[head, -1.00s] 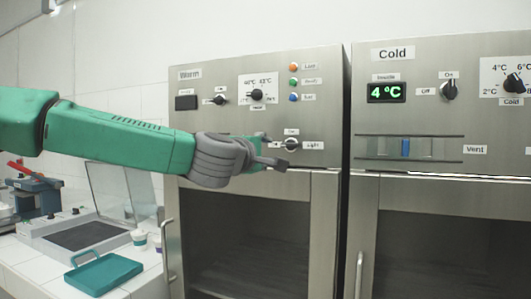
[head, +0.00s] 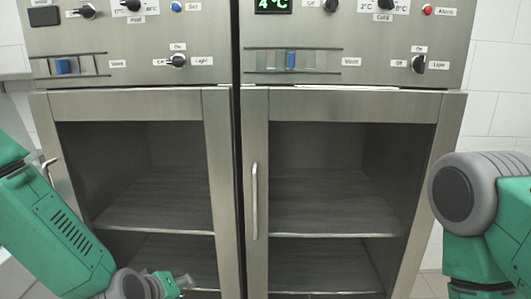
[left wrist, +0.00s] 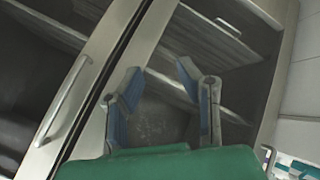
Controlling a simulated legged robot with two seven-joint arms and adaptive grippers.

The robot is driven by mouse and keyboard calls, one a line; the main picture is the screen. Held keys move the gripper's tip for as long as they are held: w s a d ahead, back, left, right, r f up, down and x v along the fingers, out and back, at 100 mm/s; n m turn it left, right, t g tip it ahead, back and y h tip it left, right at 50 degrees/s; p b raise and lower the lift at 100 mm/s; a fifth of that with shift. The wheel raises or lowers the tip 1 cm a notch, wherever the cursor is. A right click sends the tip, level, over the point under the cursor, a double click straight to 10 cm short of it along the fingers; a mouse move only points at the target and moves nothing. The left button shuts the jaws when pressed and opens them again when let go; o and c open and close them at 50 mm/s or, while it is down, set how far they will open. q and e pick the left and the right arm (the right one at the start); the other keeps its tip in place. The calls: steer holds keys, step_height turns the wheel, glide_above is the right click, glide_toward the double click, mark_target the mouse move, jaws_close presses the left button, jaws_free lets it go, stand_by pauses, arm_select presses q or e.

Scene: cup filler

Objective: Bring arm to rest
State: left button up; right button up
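My left arm comes in at the left, and my left gripper (head: 183,282) is low in the head view, in front of the left cabinet's lower shelf area. In the left wrist view my left gripper (left wrist: 157,78) shows two blue-padded fingers spread apart, with nothing between them. The grey steel cabinet fronts lie beyond the fingers. Part of my right arm shows at the right edge of the head view. My right gripper is out of view.
The left cabinet (head: 217,150) and right cabinet (head: 452,130) stand side by side with closed glazed doors. A vertical handle (head: 255,200) sticks out from the right door. The left light knob (head: 176,61) and right light knob (head: 418,64) protrude above the doors. White tiled wall (head: 498,90) is at right.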

arm_select(q)
steer(key=s+a+f+m+g, duration=0.2)
steer(key=s+f, duration=0.3)
steer(key=s, duration=0.5)
steer(key=s+a+f+m+g+y, duration=0.1)
steer(key=s+a+f+m+g, duration=0.2)
steer(key=s+f, duration=0.3)
steer(key=s+a+f+m+g+y, duration=0.1)
steer(key=s+f, duration=0.5)
steer(key=s, duration=0.9)
steer(key=a+m+g, duration=0.1)
steer(key=a+g, duration=0.1)
steer(key=a, duration=0.1)
steer(key=shift+s+b, duration=0.2)
steer(key=shift+b, duration=0.1)
steer(key=shift+w+f, duration=0.1)
steer(key=shift+w, duration=0.05)
